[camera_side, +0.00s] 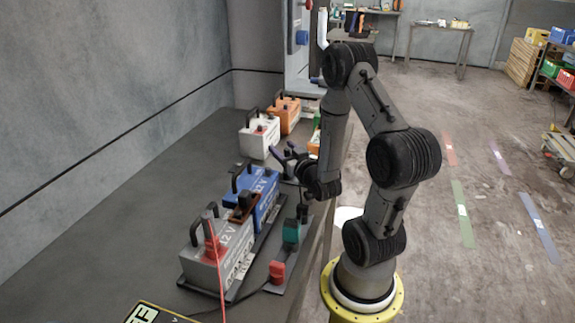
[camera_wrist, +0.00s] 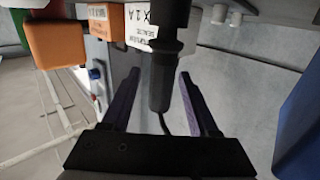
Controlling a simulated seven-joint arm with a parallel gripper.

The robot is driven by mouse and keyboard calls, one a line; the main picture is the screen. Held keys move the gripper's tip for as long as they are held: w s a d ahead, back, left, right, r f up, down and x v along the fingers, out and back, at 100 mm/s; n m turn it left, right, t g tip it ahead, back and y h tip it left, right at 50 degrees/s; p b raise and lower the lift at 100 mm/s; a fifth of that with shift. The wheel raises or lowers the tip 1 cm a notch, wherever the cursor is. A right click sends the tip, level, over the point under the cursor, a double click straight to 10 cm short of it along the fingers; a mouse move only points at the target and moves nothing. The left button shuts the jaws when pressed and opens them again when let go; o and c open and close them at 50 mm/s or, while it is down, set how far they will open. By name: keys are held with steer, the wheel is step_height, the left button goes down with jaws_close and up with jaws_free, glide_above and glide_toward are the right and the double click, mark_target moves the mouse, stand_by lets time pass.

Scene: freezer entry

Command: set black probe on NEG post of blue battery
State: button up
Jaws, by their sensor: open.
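The blue battery (camera_side: 264,184) stands on the bench, marked 12 V, with a dark handle on top. A brown-red block (camera_side: 241,207) sits at its near end. I cannot tell its NEG post apart. My gripper (camera_side: 283,152) is beside the battery's far right side, its purple fingers apart. In the wrist view a black, probe-like cylinder (camera_wrist: 162,85) with a thin cable lies between the open fingers (camera_wrist: 152,92), with gaps on both sides. I cannot make this cylinder out clearly in the side view. A blue surface (camera_wrist: 302,130) fills the right edge of the wrist view.
A grey battery (camera_side: 206,271) with a red probe (camera_side: 213,242) and red cable stands nearer. Teal (camera_side: 291,232) and red (camera_side: 277,272) holders stand right of it. White (camera_side: 258,138) and orange (camera_side: 290,114) batteries stand behind. The bench's left side is clear.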

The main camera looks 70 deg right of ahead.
steer(key=shift+w+d, duration=0.2)
jaws_close()
stand_by(0.5)
steer(key=shift+r, duration=0.45)
steer(key=s+a+r, duration=0.4)
steer(key=a+r, duration=0.1)
steer(key=r, duration=0.3)
steer(key=s+a+r, duration=0.5)
steer(key=r, duration=0.3)
steer(key=shift+s+a, duration=0.2)
steer(key=shift+s, duration=0.05)
stand_by(0.5)
